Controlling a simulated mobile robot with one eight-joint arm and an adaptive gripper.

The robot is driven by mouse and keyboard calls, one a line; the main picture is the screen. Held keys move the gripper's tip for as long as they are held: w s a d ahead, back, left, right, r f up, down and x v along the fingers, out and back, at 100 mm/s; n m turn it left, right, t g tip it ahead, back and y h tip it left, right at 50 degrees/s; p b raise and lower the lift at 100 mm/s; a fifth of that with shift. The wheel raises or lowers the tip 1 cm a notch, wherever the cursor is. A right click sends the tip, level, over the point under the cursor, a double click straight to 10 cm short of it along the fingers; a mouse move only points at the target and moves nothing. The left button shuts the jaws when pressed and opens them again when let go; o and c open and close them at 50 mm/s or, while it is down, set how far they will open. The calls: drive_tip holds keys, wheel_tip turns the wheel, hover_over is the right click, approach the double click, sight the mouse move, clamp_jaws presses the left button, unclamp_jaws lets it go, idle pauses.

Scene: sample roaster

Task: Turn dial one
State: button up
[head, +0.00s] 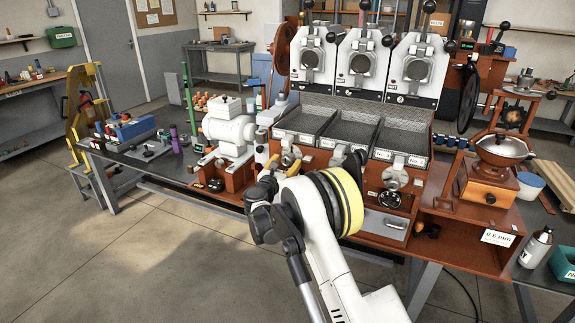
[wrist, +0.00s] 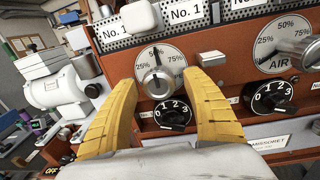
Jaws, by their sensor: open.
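In the wrist view, a round white dial face (wrist: 153,58) marked 25%, 50% and 75% sits below a No. 1 label (wrist: 185,14). A silver knob (wrist: 157,83) is on it, its pointer near 50%. A black dial (wrist: 173,113) with white numbers 0 to 3 is just below. Which of these is dial one I cannot tell. My gripper (wrist: 160,82) is open, its yellow fingers left and right of the silver knob and upper black dial; contact is not visible. In the head view my gripper (head: 266,184) is at the roaster's left front, and my arm hides part of the panel.
To the right are a second percent dial marked AIR (wrist: 290,40) and another black numbered dial (wrist: 271,97). A white motor-like machine (head: 229,130) stands left of my gripper. Dark trays (head: 303,121) lie above the panel. A grinder (head: 490,180) is at the right. The floor in front is clear.

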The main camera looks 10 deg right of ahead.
drive_tip(key=shift+w+d, duration=0.2)
drive_tip(key=shift+w, duration=0.15)
clamp_jaws()
